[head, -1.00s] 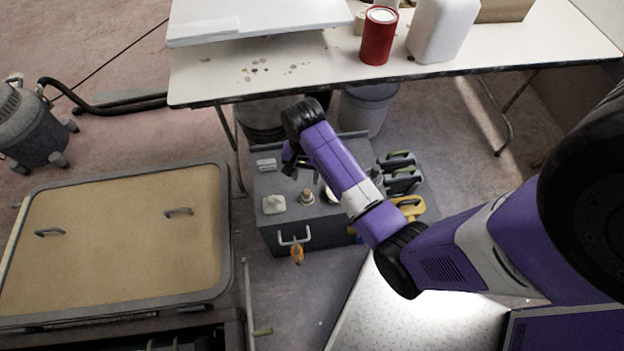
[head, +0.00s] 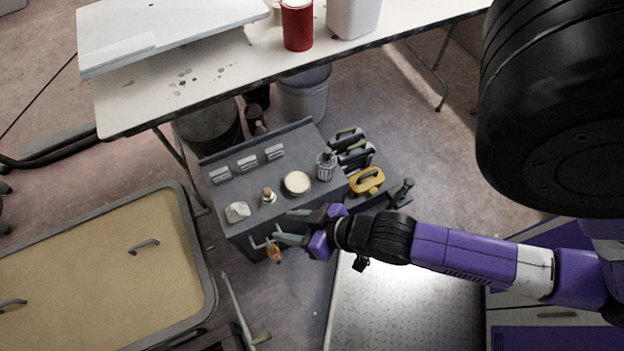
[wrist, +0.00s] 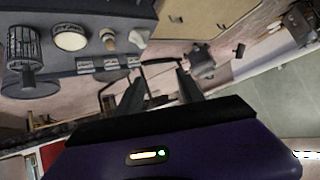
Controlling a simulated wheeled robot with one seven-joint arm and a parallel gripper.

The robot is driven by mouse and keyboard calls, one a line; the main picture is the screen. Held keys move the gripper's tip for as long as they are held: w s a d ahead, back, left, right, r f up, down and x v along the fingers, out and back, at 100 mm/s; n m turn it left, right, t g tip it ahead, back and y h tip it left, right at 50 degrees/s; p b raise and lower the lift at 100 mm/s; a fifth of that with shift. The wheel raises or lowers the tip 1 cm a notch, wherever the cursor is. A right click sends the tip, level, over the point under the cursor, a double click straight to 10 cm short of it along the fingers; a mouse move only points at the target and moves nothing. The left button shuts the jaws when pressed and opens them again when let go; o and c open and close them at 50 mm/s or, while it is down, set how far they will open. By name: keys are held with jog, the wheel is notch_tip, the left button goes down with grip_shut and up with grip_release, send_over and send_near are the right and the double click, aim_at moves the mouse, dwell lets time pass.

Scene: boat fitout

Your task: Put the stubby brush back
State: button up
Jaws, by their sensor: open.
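A small upright item with a tan top (head: 268,196) stands on the grey cabinet top (head: 222,198); it may be the stubby brush, but it is too small to be sure. It also shows in the wrist view (wrist: 108,38). My gripper (head: 283,228) is open and empty at the cabinet's front edge, close to the front bar handle (head: 262,243). In the wrist view, that handle (wrist: 160,61) appears beyond and between my open fingers (wrist: 160,75). I cannot tell whether they touch it.
The cabinet top holds a white lump (head: 237,211), a round pale-topped tin (head: 297,183), a wire cup (head: 325,167) and small label holders (head: 247,162). An orange item (head: 274,252) hangs in front. A yellow tool (head: 367,181) sits at right. A worktable (head: 130,100) stands behind.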

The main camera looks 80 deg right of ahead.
jog(key=s+a+r+n+t, duration=0.1)
jog(key=s+r+n+t, duration=0.1)
jog(key=r, duration=0.6)
jog(key=s+a+r+n+t+y, duration=0.1)
jog(key=s+a+r+n+t, duration=0.1)
jog(key=r, duration=0.7)
jog(key=shift+s+a+r+t, duration=0.2)
jog(key=shift+s+t, duration=0.2)
jog(key=shift+s, duration=0.35)
